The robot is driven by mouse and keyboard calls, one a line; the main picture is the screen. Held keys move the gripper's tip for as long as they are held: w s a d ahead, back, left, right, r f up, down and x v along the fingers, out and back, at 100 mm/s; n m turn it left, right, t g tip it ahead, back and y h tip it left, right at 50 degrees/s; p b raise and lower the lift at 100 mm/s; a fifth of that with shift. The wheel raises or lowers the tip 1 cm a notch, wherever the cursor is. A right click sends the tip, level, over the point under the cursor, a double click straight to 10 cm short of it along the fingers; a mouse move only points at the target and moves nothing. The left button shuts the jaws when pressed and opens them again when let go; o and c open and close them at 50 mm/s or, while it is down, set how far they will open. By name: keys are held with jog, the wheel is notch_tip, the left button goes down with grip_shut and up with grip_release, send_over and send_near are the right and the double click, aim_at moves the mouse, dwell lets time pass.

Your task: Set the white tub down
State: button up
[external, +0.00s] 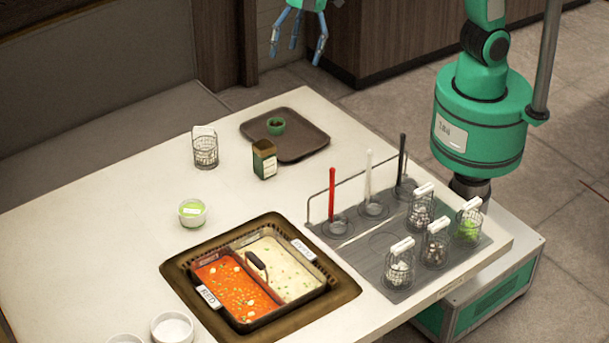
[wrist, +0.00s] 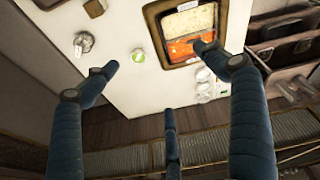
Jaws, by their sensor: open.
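A small white tub (external: 192,217) with green contents stands upright on the pale table, left of the hot pot; it also shows in the wrist view (wrist: 136,62). More white round bowls (external: 172,328) stand at the table's near edge and appear in the wrist view (wrist: 203,87). I cannot tell which of these the task names. My gripper (external: 302,40) is up at the top of the external view, high and well apart from the tubs. In the wrist view its blue fingers (wrist: 160,75) are spread wide with nothing between them.
A divided pot (external: 263,281) of red and pale broth sits in the table. A wire basket (external: 205,148), a dark tray (external: 310,139) with a green cup (external: 276,126) and a green box (external: 264,160) stand behind. A grey rack (external: 440,268) holds several baskets.

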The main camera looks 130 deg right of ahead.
jog(key=s+a+m+t, duration=0.1)
jog(key=s+a, duration=0.3)
jog(key=s, duration=1.5)
jog(key=s+a+r+m+t, duration=0.1)
jog(key=s+a+m, duration=0.3)
jog(key=s, duration=1.5)
jog(key=shift+a, duration=0.2)
jog(key=shift+f+b, duration=0.35)
